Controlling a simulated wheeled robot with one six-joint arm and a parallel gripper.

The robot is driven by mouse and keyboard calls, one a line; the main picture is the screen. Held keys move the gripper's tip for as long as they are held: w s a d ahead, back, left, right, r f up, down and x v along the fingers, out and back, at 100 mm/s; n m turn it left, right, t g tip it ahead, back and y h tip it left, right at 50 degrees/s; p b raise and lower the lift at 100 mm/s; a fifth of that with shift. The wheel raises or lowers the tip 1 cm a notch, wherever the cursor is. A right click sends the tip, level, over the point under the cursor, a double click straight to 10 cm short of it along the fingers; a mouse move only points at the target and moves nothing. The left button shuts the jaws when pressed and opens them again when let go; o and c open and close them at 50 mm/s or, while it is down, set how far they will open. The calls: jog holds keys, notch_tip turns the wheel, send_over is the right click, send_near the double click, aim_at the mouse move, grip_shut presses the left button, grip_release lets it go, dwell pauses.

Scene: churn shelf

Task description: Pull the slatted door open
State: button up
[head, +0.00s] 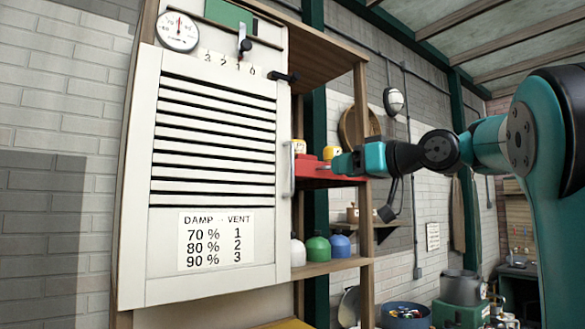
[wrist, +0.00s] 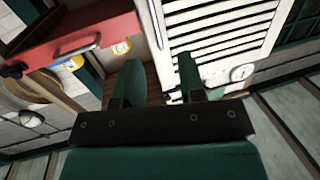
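The white slatted door (head: 216,125) appears shut across the left part of the cabinet in the head view; it also fills the upper right of the wrist view (wrist: 220,30). Its upright pale handle (head: 291,168) is on its right edge. A black latch knob (head: 284,77) sits above, near the top right corner. My gripper (head: 338,163) is to the right of the handle, apart from it, in front of the open shelves. In the wrist view my gripper (wrist: 159,68) has its two green fingers spread with nothing between them.
A red drawer or box (head: 318,172) with a silver handle (wrist: 77,49) is on the shelf close to my gripper. White, green and blue bottles stand on the shelf below. A gauge (head: 178,31) and a numbered lever (head: 244,42) are above the door.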

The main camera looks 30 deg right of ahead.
jog(key=d+r, duration=0.1)
jog(key=p, duration=0.8)
send_over(292, 189)
jog(key=shift+w+d+r+t, duration=0.15)
jog(key=shift+w+t, duration=0.15)
grip_shut()
